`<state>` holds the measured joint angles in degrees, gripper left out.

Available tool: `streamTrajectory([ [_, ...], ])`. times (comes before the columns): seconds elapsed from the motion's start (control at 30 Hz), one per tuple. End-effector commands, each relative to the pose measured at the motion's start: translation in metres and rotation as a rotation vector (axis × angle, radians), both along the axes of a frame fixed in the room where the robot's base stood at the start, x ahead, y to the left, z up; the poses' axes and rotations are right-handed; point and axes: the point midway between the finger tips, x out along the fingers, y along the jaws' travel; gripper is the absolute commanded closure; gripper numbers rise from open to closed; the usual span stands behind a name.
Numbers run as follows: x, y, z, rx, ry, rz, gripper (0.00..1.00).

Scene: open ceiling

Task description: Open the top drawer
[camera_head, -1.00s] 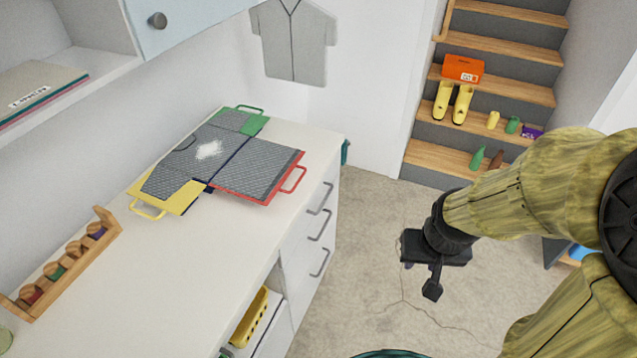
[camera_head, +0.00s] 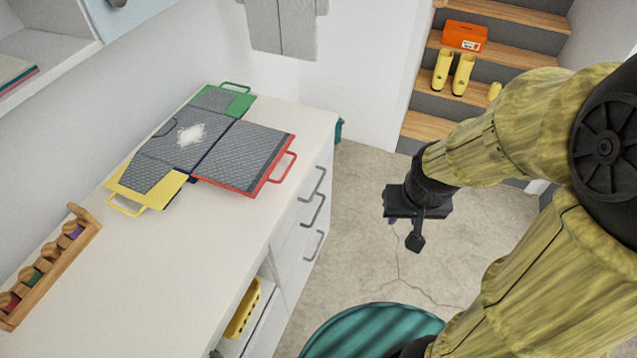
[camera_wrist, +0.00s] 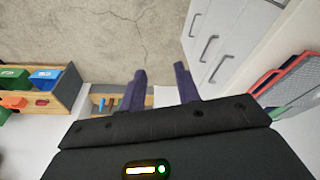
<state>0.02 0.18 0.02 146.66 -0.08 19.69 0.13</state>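The white cabinet has a stack of three drawers with grey bar handles, and all look closed in the head view. The top drawer's handle (camera_head: 314,186) is just below the countertop edge. In the wrist view the drawer fronts stand at upper right, and the handle nearest the countertop (camera_wrist: 221,69) seems to be the top one. My gripper (camera_head: 404,232) hangs over the floor to the right of the drawers, apart from them. In the wrist view my gripper (camera_wrist: 161,84) shows its two dark fingers spread with nothing between them.
The countertop (camera_head: 230,228) holds a folding coloured board (camera_head: 245,155) and a wooden rack (camera_head: 45,270). A yellow basket (camera_head: 243,312) sits in an open shelf below. A teal round object (camera_head: 365,330) is at the bottom of the head view. Floor before the drawers is clear.

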Motion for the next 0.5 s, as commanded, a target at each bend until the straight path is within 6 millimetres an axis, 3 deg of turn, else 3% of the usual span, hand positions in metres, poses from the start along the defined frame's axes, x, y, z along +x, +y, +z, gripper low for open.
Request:
streamTrajectory([
  [0.17,0.02,-0.001,-0.012,-0.003,-0.034,-0.011,0.68],
  [0.5,0.103,0.011,-0.077,0.08,-0.224,-0.047,0.68],
])
